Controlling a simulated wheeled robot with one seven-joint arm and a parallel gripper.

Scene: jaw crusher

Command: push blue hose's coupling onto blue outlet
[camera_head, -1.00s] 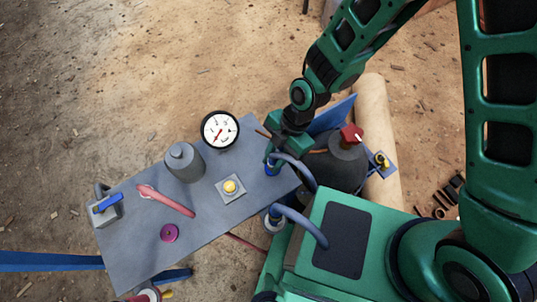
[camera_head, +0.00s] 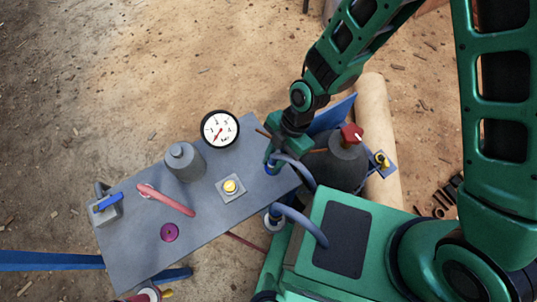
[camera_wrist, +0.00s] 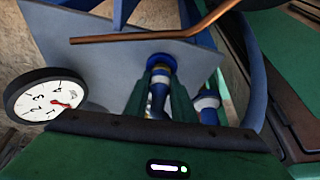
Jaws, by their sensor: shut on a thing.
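My gripper (camera_head: 277,160) points down at the table's right end, shut on the blue hose's coupling (camera_head: 270,168). In the wrist view the blue coupling (camera_wrist: 160,63), with a pale ring, shows between my two fingers (camera_wrist: 160,95). The blue hose (camera_head: 300,170) arches from there to the right, towards the green body. A second blue-and-white fitting (camera_wrist: 207,103) stands beside my right finger; in the head view a blue fitting with a pale collar (camera_head: 273,216) is below the gripper. Whether the held coupling is seated on a blue outlet is hidden.
The grey table (camera_head: 130,245) carries a gauge (camera_head: 220,129), a grey cylinder (camera_head: 184,162), a yellow button (camera_head: 231,186), a red lever (camera_head: 165,200) and a blue-handled valve (camera_head: 106,205). A copper-coloured rod (camera_wrist: 150,37) crosses above the coupling. A dark vessel with red knob (camera_head: 351,134) stands close right.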

